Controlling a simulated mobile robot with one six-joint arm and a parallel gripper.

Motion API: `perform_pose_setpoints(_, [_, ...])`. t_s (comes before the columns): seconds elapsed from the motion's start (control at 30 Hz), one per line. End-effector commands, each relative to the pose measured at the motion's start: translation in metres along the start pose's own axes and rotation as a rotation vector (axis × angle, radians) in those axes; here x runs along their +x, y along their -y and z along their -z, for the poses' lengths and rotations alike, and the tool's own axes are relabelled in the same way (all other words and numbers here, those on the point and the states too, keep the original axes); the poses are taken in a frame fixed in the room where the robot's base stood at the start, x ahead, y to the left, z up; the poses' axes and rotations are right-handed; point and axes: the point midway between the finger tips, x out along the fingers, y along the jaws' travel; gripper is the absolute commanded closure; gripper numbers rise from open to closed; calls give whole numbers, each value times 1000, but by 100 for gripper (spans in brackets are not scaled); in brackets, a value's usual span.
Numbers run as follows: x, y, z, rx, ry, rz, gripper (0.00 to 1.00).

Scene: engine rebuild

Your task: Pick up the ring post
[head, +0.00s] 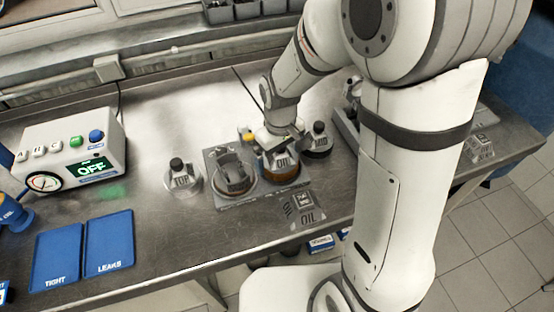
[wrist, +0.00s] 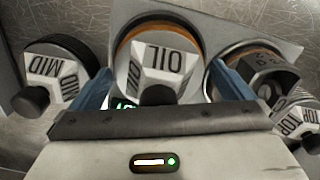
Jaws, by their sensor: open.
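Several faceted grey posts with dark knobs carry ring names. The OIL post (head: 283,161) stands on an orange-brown round base on a grey plate (head: 222,205). My gripper (wrist: 160,70) is open above it, with blue fingers either side of the OIL post (wrist: 165,62) in the wrist view; contact cannot be told. The MID post (head: 318,141) is to its right in the head view and at the left in the wrist view (wrist: 58,75). The TOP post (head: 182,177) stands further left on the bench. Which one is the ring post is not marked.
A dark metal part (head: 234,174) sits on the plate left of the OIL post. A control box (head: 70,150) with an OFF display and two blue trays, TIGHT (head: 57,258) and LEAKS (head: 108,243), are at the left. The bench's back middle is clear.

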Motion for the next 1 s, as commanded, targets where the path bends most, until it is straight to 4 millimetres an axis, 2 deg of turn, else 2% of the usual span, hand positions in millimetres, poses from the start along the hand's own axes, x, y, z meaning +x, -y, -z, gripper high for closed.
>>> perform_pose_setpoints(0.07, [0,0,0,0,0,0,0])
perform_pose_setpoints(0.63, [-1,-1,0,1,-2,0,46])
perform_pose_setpoints(0.87, [-3,-1,0,2,-3,-1,46])
perform_pose_setpoints(1.0, [-18,-1,1,2,-7,-2,46])
